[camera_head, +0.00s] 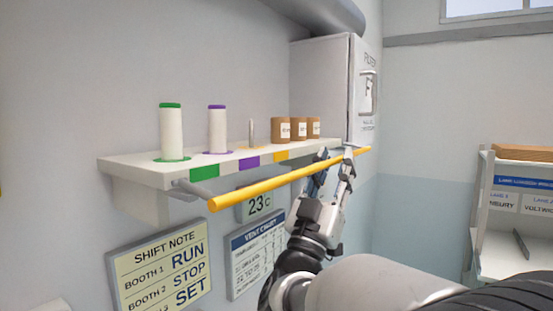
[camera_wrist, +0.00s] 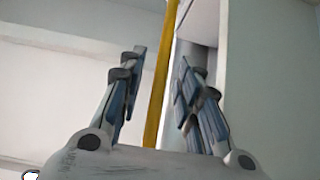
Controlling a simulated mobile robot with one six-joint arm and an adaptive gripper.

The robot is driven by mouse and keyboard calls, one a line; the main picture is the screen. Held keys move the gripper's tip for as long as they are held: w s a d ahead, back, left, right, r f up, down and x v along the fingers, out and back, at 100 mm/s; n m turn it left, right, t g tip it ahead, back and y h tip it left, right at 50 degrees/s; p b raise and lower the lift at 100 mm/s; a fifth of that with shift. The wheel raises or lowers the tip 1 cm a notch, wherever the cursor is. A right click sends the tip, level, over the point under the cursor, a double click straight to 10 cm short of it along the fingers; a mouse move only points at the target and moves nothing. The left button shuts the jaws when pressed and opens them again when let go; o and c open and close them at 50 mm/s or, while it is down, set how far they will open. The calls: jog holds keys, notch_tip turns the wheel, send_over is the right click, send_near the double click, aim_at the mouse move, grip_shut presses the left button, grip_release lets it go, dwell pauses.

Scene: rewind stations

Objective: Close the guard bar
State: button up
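The yellow guard bar (camera_head: 280,181) runs along the front of the white shelf (camera_head: 133,168), held out from it by a grey arm at its left end. My gripper (camera_head: 335,160) is at the bar's right part, with its fingers pointing up. In the wrist view the bar (camera_wrist: 160,85) passes between the two open fingers (camera_wrist: 155,90), with a gap visible on each side. I cannot tell from these frames whether either finger touches it.
On the shelf stand a green-topped spool (camera_head: 171,133), a purple-topped spool (camera_head: 217,130), a bare peg (camera_head: 251,134) and brown cores (camera_head: 298,129). A white cabinet (camera_head: 320,90) stands behind the bar's right end. A rack (camera_head: 510,215) is at right.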

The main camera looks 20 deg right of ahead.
jog(key=shift+w+d+r, duration=0.35)
jog(key=shift+d+r, duration=0.05)
jog(key=shift+r, duration=0.1)
jog(key=shift+c, duration=0.3)
grip_shut()
